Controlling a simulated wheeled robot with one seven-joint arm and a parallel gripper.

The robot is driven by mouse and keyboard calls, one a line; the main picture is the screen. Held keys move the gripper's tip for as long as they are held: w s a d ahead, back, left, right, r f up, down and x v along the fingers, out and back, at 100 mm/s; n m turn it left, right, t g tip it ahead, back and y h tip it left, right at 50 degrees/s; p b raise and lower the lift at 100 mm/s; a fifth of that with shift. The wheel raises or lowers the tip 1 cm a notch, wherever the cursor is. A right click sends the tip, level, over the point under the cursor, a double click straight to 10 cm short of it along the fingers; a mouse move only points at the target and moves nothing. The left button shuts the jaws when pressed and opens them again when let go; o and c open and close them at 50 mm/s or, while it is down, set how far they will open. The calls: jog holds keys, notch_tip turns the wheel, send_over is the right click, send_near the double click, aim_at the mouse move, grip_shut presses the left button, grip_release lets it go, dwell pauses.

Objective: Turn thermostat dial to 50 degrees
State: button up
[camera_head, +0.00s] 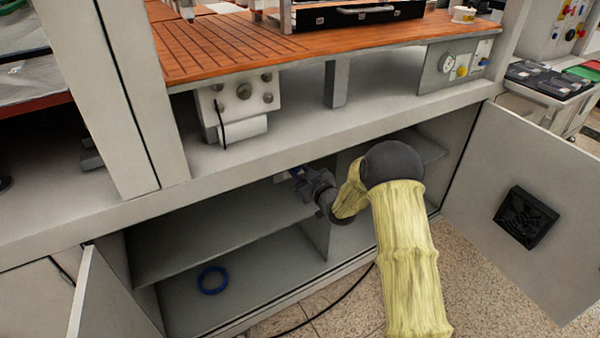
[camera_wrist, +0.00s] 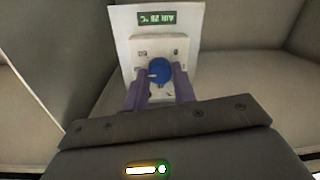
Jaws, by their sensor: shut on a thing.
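In the wrist view, a pale thermostat panel (camera_wrist: 122,22) has a small dark display (camera_wrist: 170,18) with green characters, too small and turned to read surely. A round blue dial (camera_wrist: 159,71) with a light pointer mark sits on its white box (camera_wrist: 158,45). My gripper (camera_wrist: 160,78) has its two purple fingers on either side of the dial, shut on it. In the head view, my gripper (camera_head: 300,176) reaches into the open cabinet near its middle divider. The dial there is hidden or too small to make out.
The cabinet's right door (camera_head: 500,190) stands open, with a black fan vent (camera_head: 527,217). A blue ring (camera_head: 212,280) lies on the lower left floor of the cabinet. A shelf (camera_head: 200,237) and a middle divider (camera_head: 318,236) bound the space around my gripper.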

jog(key=shift+d+f, duration=0.1)
jog(key=shift+f, duration=0.05)
jog(key=o, duration=1)
jog(key=shift+s, duration=0.1)
jog(key=v, duration=1.7)
jog(key=shift+s+p, duration=0.15)
jog(key=shift+p, duration=0.25)
